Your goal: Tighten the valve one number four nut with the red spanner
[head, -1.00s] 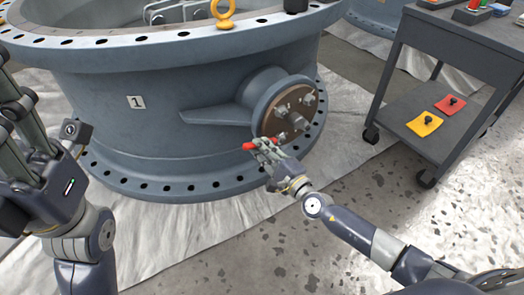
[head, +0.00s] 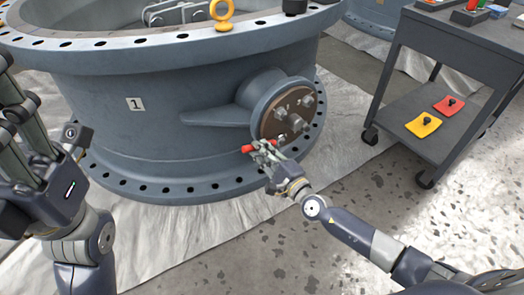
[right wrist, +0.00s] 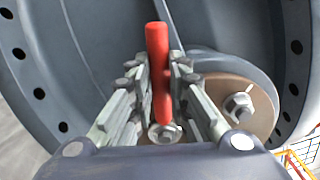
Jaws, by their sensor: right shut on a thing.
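Valve one (head: 180,115) is the large grey body marked 1 in the head view. Its side boss carries a round brown plate (head: 271,125) with several nuts and a central shaft; the number four marking is not legible. My right gripper (head: 262,152) is shut on the red spanner (head: 247,149), low in front of the plate. In the right wrist view the red spanner (right wrist: 158,60) stands between the fingers, over a nut (right wrist: 165,133); I cannot tell whether it is seated. Another nut (right wrist: 238,107) shows to its right. My left gripper (head: 30,130) is at the left edge, its fingertips cut off.
A grey cart (head: 392,122) stands at the right, with a red piece (head: 449,105) and a yellow piece (head: 423,125) on its lower shelf. A yellow lifting eye (head: 222,14) is on the valve's top flange. The floor between valve and cart is clear.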

